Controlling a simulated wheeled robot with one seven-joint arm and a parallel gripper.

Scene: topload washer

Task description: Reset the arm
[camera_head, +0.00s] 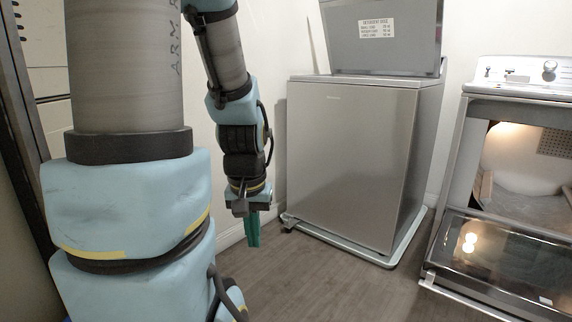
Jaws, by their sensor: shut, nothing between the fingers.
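My gripper (253,230) hangs at the end of my blue and grey arm, left of the washer. Its green fingers are together and point down, with nothing held. The topload washer (350,160) is a grey metal cabinet in the middle of the view. Its lid (385,35) is raised upright and bears a white label. The inside of the washer is hidden from this angle. The gripper is apart from the washer, in front of the wall.
A dryer (520,130) stands at the right with its door (500,258) folded down into the floor space. The washer rests on a pale base tray (392,261). Grey wood floor (325,290) lies clear in front. A white wall (272,70) is behind my arm.

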